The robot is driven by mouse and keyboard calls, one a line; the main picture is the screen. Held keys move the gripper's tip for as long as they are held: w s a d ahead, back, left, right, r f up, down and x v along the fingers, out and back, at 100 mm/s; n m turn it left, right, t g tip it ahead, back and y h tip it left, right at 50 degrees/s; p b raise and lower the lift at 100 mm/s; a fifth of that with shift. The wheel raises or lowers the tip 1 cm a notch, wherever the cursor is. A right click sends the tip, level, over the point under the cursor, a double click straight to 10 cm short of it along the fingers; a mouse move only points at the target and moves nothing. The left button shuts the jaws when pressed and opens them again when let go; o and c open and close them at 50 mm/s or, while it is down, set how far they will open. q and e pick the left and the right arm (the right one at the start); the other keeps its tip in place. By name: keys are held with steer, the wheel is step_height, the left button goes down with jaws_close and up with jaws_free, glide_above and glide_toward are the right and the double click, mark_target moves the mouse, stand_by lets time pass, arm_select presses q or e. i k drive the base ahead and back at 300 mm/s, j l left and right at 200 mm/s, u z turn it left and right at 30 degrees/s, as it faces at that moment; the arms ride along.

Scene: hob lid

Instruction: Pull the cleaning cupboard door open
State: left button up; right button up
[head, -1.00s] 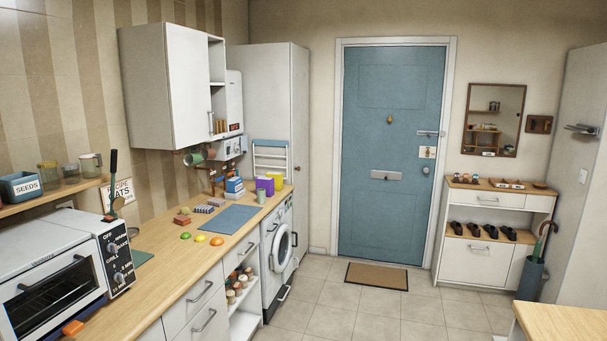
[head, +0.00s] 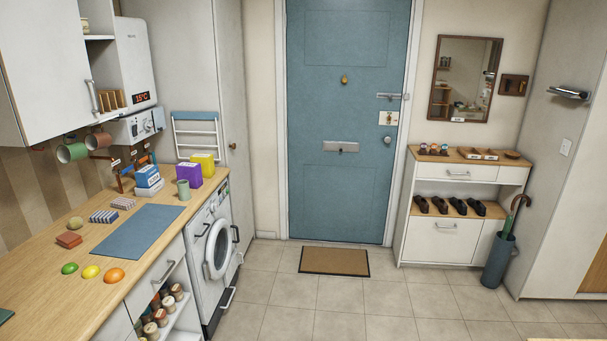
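A tall white cupboard (head: 229,75) stands at the far end of the counter, left of the blue door. Its narrow door side faces the room and looks shut, with a small round knob (head: 232,146) on it. No label shows, so I cannot tell for sure that it is the cleaning cupboard. Its lower part is hidden behind the counter and the washing machine. Neither of my grippers is in view.
The washing machine (head: 214,248) stands in front of the cupboard, under the counter (head: 45,262). A doormat (head: 334,261) lies before the blue door (head: 347,110). A shoe cabinet (head: 445,241) and umbrella stand (head: 498,262) are at the right. The tiled floor between is clear.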

mark_target(226, 16)
steer(key=i+l, duration=0.15)
steer(key=i, duration=2.55)
steer(key=i+j+u, duration=0.2)
steer(key=i+u, duration=0.15)
steer(key=i, duration=0.3)
steer(key=i+u, duration=0.35)
steer(key=i, duration=0.25)
steer(key=i+l+u, duration=0.15)
steer(key=i+u, duration=0.2)
steer(key=i, duration=0.3)
